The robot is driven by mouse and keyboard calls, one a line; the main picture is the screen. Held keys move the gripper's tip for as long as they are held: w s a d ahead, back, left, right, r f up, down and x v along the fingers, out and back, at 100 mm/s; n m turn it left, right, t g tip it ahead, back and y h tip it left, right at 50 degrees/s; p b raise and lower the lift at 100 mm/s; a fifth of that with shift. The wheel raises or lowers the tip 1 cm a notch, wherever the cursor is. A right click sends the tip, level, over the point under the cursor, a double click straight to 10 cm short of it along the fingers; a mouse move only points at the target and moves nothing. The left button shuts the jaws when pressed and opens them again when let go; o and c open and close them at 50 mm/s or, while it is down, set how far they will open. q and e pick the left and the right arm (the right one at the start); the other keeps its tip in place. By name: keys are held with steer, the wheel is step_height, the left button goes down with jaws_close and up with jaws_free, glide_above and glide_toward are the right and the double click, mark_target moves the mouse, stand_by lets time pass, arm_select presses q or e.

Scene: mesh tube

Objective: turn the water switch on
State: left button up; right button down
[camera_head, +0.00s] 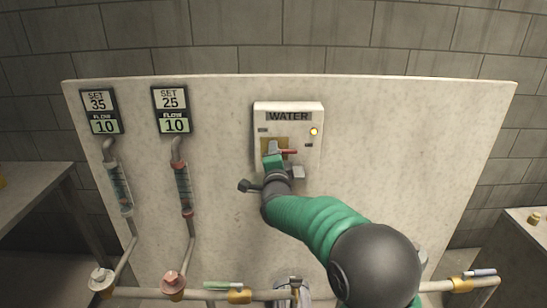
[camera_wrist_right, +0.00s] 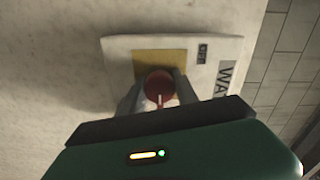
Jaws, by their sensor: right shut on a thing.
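The water switch box (camera_head: 312,160) is a white panel marked "WATER" on the upright board, with a lit yellow-orange lamp at its upper right. Its red switch handle (camera_head: 290,152) sits over a yellow plate and points right in the head view. My right gripper (camera_head: 279,150) reaches up to the box and covers part of the plate. In the right wrist view the round red end of the handle (camera_wrist_right: 159,85) is between the two grey fingers of my right gripper (camera_wrist_right: 158,98), which is shut on it. My left gripper is not in view.
The pale board (camera_head: 400,160) carries two meters, "SET 35" (camera_head: 101,111) and "SET 25" (camera_head: 171,110), both showing flow 10, with tubes below. Pipes with valves (camera_head: 240,296) run along the bottom. Tables stand left (camera_head: 30,185) and right. The board's right part is clear.

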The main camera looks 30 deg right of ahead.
steer(key=shift+s+d+f, duration=0.1)
steer(key=shift+d+f, duration=0.1)
steer(key=shift+f, duration=0.1)
steer(key=c, duration=1.2)
jaws_free()
steer(key=shift+o, duration=1.3)
steer(key=shift+s+d+r, duration=0.1)
steer(key=shift+r, duration=0.05)
steer(key=v, duration=1.6)
steer(key=shift+s+p, duration=0.35)
steer(key=shift+p, duration=0.1)
steer(key=shift+a, duration=0.25)
